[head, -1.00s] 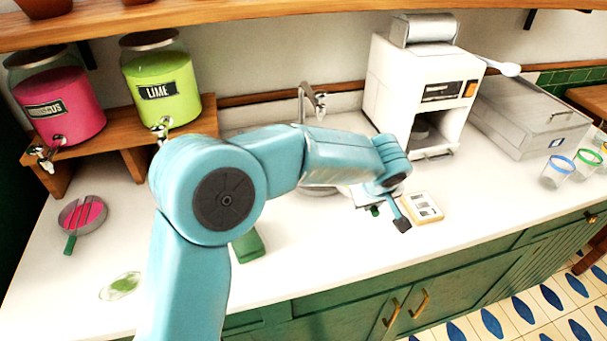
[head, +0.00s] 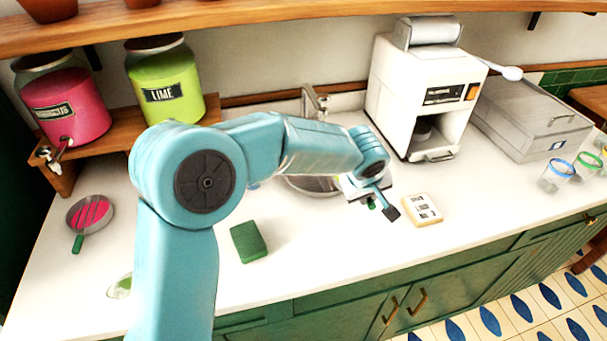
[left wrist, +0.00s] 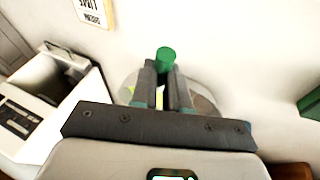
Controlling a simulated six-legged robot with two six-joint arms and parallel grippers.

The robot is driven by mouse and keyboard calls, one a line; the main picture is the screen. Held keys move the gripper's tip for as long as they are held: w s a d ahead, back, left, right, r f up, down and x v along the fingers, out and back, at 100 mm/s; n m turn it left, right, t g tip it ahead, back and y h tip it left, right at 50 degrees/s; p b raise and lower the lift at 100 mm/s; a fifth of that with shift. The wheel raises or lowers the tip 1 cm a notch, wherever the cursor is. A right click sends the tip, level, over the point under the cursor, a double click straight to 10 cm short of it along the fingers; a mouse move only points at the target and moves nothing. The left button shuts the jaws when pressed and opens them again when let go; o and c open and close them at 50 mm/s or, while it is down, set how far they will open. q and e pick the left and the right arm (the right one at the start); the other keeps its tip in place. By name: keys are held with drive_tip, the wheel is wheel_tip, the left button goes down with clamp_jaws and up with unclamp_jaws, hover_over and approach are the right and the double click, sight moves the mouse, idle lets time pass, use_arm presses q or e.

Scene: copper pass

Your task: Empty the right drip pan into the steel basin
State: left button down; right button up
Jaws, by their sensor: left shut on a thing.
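My left gripper (head: 373,195) is shut on the green handle (left wrist: 165,60) of the right drip pan, in the middle of the left wrist view. Bits of yellow-green show behind the fingers there; most of the pan is hidden, so I cannot tell its tilt or how much it holds. In the head view only a bit of the green handle (head: 371,203) shows under the gripper. The steel basin (head: 312,186) is set in the counter below the tap, partly covered by my left arm; the gripper is at its right side. My right gripper is out of view.
A pan with pink liquid (head: 90,213) lies at the left. A green sponge (head: 248,243) and a green puddle (head: 120,287) are near the front. A small sign card (head: 422,209) lies right of the gripper. A white machine (head: 425,100) stands behind.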

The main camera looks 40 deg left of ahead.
use_arm(q)
drive_tip(key=a+h+p, duration=0.1)
drive_tip(key=p, duration=0.1)
drive_tip(key=s+a+r+h+p, duration=0.1)
drive_tip(key=a+p, duration=0.1)
drive_tip(key=a+r+t+h+p, duration=0.1)
drive_tip(key=a+p, duration=0.1)
drive_tip(key=shift+s+r+n, duration=0.1)
drive_tip(key=shift+s+n, duration=0.05)
drive_tip(key=shift+n, duration=0.25)
